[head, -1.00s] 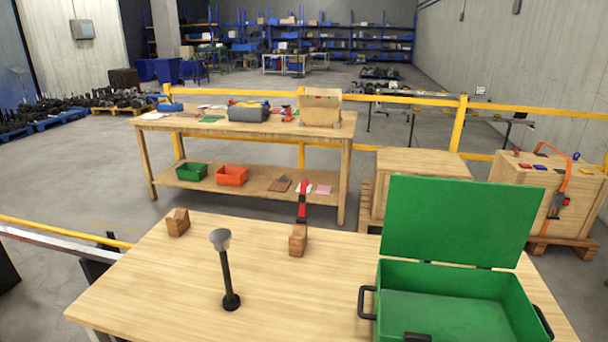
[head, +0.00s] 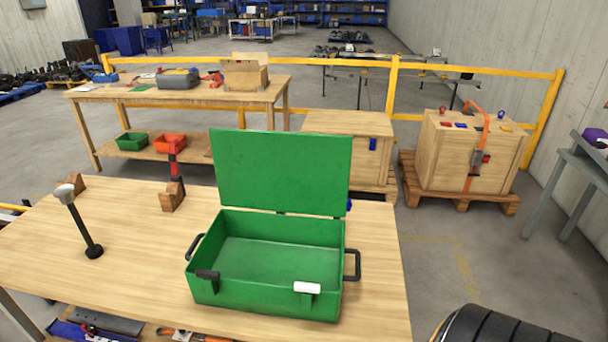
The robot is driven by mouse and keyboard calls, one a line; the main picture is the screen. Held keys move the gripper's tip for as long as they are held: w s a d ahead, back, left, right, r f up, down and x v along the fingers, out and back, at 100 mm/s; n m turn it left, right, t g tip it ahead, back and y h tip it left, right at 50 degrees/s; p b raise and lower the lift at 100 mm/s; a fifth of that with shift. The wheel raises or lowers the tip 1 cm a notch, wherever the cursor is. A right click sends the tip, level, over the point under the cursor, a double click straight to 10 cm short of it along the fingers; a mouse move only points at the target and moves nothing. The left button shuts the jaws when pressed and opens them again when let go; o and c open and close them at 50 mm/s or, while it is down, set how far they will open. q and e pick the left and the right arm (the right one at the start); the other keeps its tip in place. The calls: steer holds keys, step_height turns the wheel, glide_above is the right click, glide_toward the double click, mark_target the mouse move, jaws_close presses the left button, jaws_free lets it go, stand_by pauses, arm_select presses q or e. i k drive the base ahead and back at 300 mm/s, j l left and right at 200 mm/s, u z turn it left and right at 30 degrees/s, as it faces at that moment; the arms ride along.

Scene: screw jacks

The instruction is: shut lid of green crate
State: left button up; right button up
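The green crate (head: 270,305) stands on the near wooden table, and its inside looks empty. Its green lid (head: 283,172) is open and stands up at the crate's back edge. A black handle sits on each of the left and right sides. A dark latch (head: 207,275) and a white latch (head: 306,288) are at the front rim. Neither of my grippers shows in the head view.
The near table (head: 130,285) also bears a dark post with a grey head (head: 80,222) and wooden blocks holding a red and black tool (head: 173,190). A black rounded object (head: 505,328) is at the bottom right.

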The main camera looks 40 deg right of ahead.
mark_target(309, 174)
steer(key=k+l+u, duration=0.4)
steer(key=k+l, duration=0.2)
steer(key=l, duration=0.35)
steer(key=k+l+u, duration=0.35)
steer(key=k+l, duration=0.3)
steer(key=l, duration=0.15)
steer(key=l+u, duration=0.15)
steer(key=l, duration=0.3)
steer(key=l+u, duration=0.1)
steer(key=l, duration=0.35)
steer(key=k+l+u, duration=0.15)
steer(key=l, duration=0.25)
steer(key=l+u, duration=0.1)
steer(key=l, duration=0.35)
steer(key=k+l+u, duration=0.15)
steer(key=l, duration=0.25)
steer(key=k+l+u, duration=0.1)
steer(key=l, duration=0.35)
steer(key=l+u, duration=0.2)
steer(key=l, duration=1.6)
steer(key=k, duration=0.05)
